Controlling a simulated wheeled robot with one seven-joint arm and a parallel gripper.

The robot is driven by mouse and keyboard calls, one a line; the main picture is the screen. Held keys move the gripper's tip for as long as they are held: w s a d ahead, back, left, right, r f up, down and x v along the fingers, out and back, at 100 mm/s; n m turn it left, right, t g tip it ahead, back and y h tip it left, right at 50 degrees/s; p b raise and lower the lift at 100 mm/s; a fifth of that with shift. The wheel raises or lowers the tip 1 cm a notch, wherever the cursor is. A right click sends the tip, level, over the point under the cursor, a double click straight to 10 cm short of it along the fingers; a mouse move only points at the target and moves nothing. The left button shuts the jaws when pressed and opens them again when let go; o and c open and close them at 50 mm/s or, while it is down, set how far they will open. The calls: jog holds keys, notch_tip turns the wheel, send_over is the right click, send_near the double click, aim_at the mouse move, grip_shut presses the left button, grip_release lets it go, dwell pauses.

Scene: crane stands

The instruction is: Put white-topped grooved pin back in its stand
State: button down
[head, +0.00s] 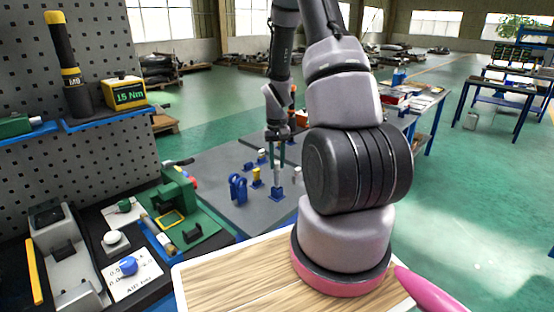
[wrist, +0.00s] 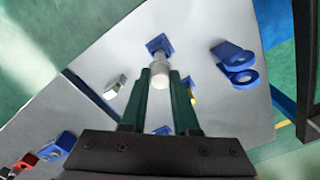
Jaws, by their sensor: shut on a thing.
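My gripper (head: 278,138) is over the grey table, with its dark green fingers pointing down. In the wrist view the fingers (wrist: 165,85) are shut on the pin (wrist: 160,77), whose white part shows between them. In the head view the pin (head: 278,174) looks pale grey and roughly upright below the fingers. A blue stand (head: 277,193) is directly below it, and a blue stand also shows just beyond the fingertips in the wrist view (wrist: 158,44). I cannot tell whether the pin's lower end is inside the stand or just above it.
A blue shackle-like part (head: 237,188) and a yellow piece on a blue base (head: 256,177) stand to the left on the grey table (head: 215,165). Other small blue-based pieces are behind. A green fixture (head: 178,200) is further left. The wooden top (head: 235,275) is nearer.

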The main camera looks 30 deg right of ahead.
aim_at(277, 170)
jog(key=shift+f, duration=1.85)
jog(key=c, duration=0.6)
grip_release()
jog(key=shift+r, duration=2.45)
notch_tip(277, 170, up, 11)
jog(key=shift+r, duration=0.1)
